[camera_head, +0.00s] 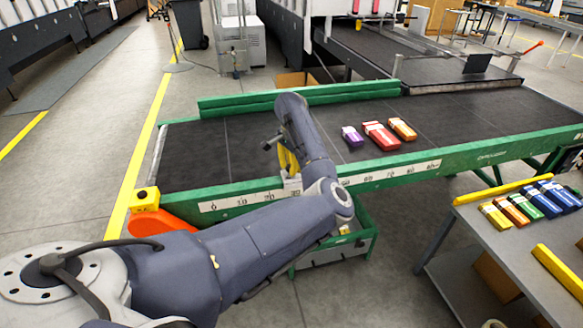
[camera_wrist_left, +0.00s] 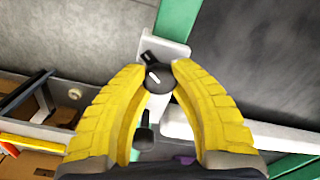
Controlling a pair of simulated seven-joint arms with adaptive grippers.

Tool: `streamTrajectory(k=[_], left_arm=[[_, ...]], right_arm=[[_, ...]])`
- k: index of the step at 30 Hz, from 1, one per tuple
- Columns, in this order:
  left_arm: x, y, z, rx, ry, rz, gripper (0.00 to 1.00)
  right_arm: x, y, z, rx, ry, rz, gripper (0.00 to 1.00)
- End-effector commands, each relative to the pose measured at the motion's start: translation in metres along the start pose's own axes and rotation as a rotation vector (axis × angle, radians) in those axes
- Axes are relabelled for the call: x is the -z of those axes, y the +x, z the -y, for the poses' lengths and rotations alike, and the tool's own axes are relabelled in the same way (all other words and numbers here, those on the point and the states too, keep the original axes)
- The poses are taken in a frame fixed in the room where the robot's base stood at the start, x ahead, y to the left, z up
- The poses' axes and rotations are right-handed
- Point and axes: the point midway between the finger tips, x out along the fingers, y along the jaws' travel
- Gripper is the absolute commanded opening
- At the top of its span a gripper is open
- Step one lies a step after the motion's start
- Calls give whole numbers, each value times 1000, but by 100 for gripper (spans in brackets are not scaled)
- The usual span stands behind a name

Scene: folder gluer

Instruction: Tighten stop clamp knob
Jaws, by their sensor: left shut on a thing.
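The stop clamp's black round knob (camera_wrist_left: 157,77), with a white mark on its top, sits on a pale bracket (camera_wrist_left: 170,50) at the green conveyor rail (camera_wrist_left: 178,18). My left gripper (camera_wrist_left: 159,76) has its two yellow fingers closed on either side of the knob. In the head view my left gripper (camera_head: 289,161) reaches down at the near rail, beside the ruler strip (camera_head: 235,201). My own arm hides the knob there. A smaller black knob or handle (camera_wrist_left: 145,136) hangs between the fingers in the wrist view. My right gripper is out of view.
Purple (camera_head: 352,137), red (camera_head: 380,136) and orange (camera_head: 402,129) cartons lie on the dark belt (camera_head: 470,115) right of my arm. A green-edged bin (camera_head: 340,252) stands below the rail. A grey table (camera_head: 500,255) with several cartons is at right. The belt's left end is clear.

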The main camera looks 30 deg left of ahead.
Motion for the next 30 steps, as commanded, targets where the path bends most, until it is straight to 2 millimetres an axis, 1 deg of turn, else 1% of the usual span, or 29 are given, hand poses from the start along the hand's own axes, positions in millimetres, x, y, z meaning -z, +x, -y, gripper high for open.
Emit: streamTrajectory(k=[30], left_arm=[[0,0,0,-1,953,0,0]], right_arm=[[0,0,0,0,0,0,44]])
